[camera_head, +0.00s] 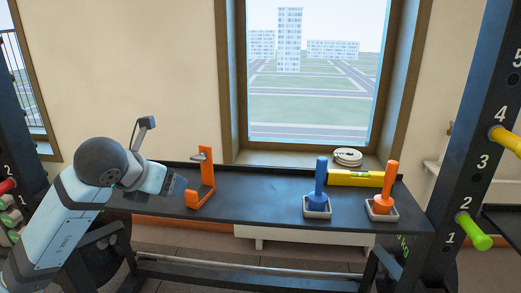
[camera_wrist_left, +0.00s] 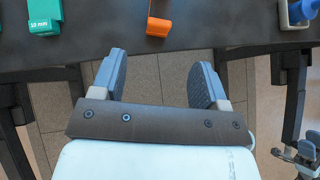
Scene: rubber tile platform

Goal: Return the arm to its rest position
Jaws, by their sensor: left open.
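My left arm comes in from the left in the head view. Its gripper (camera_head: 172,184) is near the left end of the dark bench (camera_head: 262,198), left of an orange bracket (camera_head: 207,178). In the left wrist view the two grey fingers of this gripper (camera_wrist_left: 162,75) are apart with nothing between them. Tiled floor shows between and below the fingers, and the bench edge lies beyond their tips. The foot of the orange bracket (camera_wrist_left: 160,22) shows past the fingers, not touched.
A blue-handled tool (camera_head: 320,185) and an orange-handled tool (camera_head: 386,188) stand in grey trays. A yellow level (camera_head: 352,178) and white rings (camera_head: 347,157) are behind them. A teal block (camera_wrist_left: 44,16) is at the bench's edge. Dark rack posts (camera_head: 478,130) flank the bench.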

